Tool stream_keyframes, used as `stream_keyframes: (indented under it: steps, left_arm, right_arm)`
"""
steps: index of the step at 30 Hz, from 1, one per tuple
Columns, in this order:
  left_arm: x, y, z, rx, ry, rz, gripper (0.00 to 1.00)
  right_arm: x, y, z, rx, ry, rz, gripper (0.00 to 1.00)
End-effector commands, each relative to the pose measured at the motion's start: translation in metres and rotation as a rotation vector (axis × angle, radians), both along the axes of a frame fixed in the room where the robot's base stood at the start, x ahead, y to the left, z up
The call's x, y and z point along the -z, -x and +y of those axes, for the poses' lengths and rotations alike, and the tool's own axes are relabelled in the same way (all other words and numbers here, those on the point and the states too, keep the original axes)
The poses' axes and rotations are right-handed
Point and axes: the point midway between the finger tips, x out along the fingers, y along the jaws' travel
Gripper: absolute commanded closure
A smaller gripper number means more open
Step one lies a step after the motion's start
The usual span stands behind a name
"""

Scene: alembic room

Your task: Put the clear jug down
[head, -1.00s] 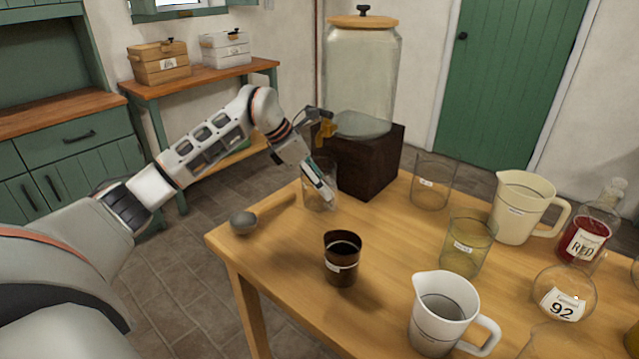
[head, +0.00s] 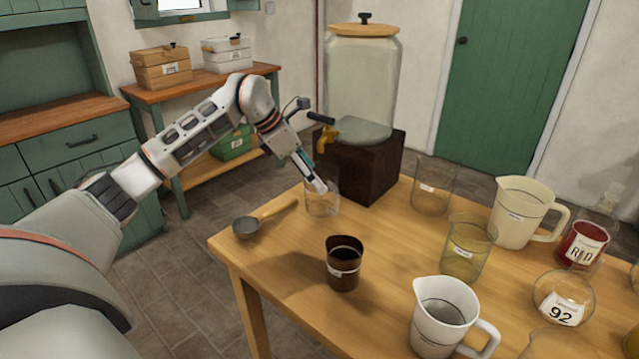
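The clear jug (head: 322,206) is a see-through vessel. It appears upright on the wooden table, beside the dark block under the big dispenser. My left gripper (head: 316,183) reaches down from the upper left and overlaps the jug's upper left part. Its fingers are small and seen from the side, so I cannot tell whether they are open or shut on the jug's wall. My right gripper is not in view.
A glass dispenser (head: 362,85) with a brass tap (head: 325,138) stands on the dark block (head: 372,168) behind. Several jugs and glass vessels crowd the right. Bare table (head: 290,245) shows left of the cup.

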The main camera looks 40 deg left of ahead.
Motion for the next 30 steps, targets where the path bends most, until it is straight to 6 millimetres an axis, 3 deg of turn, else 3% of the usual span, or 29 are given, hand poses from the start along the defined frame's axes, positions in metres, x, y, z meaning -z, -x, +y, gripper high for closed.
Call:
stream_keyframes:
  steps: [3, 12, 30]
  left_arm:
    - [-0.026, 0.011, 0.010, -0.002, -0.003, -0.005, 0.24]
    - [-0.058, 0.029, 0.023, -0.001, 0.000, -0.001, 0.24]
    - [-0.061, 0.031, 0.024, 0.001, 0.001, 0.001, 0.24]
  right_arm:
    - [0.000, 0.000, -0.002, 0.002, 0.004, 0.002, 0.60]
    - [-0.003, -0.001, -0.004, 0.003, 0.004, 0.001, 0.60]
    - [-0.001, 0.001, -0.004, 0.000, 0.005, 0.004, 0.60]
